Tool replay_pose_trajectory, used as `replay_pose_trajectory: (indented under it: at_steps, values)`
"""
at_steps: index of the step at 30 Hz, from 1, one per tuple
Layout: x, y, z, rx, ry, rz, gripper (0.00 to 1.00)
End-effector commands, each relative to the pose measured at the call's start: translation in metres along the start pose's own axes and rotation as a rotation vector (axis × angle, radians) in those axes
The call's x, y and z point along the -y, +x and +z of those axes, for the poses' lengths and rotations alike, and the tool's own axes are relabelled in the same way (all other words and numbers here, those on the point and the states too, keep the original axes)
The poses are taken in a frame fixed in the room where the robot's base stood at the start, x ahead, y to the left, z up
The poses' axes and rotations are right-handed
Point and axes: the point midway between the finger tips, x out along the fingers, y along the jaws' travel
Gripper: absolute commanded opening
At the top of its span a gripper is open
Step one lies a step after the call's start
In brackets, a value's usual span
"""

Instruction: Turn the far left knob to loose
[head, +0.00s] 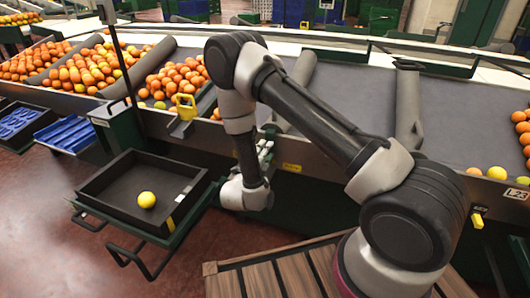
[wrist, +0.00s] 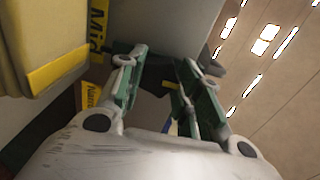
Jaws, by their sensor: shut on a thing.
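My gripper (head: 266,148) is at the front side of the sorting line, below the belt edge, with its fingers pointing up. In the wrist view its green-padded fingers (wrist: 162,68) are closed around a dark part (wrist: 157,76), which looks like a knob. Most of that part is hidden by the fingers, so its exact setting cannot be read. Yellow labels reading "Mid" (wrist: 98,28) and what looks like "Narrow" (wrist: 93,97) are beside the fingers. In the head view the held part is hidden behind my gripper. I cannot tell from the pictures which knob it is.
A black tray (head: 107,180) holding one yellow fruit (head: 146,199) stands left of my gripper. A yellow handle-like part (head: 186,105) is on the line further left. Another yellow part (head: 478,217) is at the right. A wooden slatted platform (head: 290,278) lies in front.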

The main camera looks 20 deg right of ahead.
Motion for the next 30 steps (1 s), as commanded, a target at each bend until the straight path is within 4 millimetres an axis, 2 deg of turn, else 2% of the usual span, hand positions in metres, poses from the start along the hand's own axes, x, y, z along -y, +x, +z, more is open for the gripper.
replay_pose_trajectory:
  at_steps: [2,3,6,7,16,19,23,30]
  values:
    - [0.003,0.001,0.001,0.0,0.003,-0.009,0.11]
    - [0.003,0.001,0.001,0.0,0.003,-0.009,0.38]
    - [0.003,0.001,0.001,-0.001,0.003,-0.007,0.56]
    - [0.003,0.001,0.001,-0.001,0.003,-0.007,0.58]
    - [0.001,-0.001,0.0,0.0,0.002,-0.003,0.58]
    - [0.001,-0.008,0.001,0.003,0.001,-0.002,0.58]
    - [0.001,-0.031,0.002,0.006,0.0,-0.002,0.58]
    - [0.001,-0.086,0.002,0.006,0.001,-0.003,0.58]
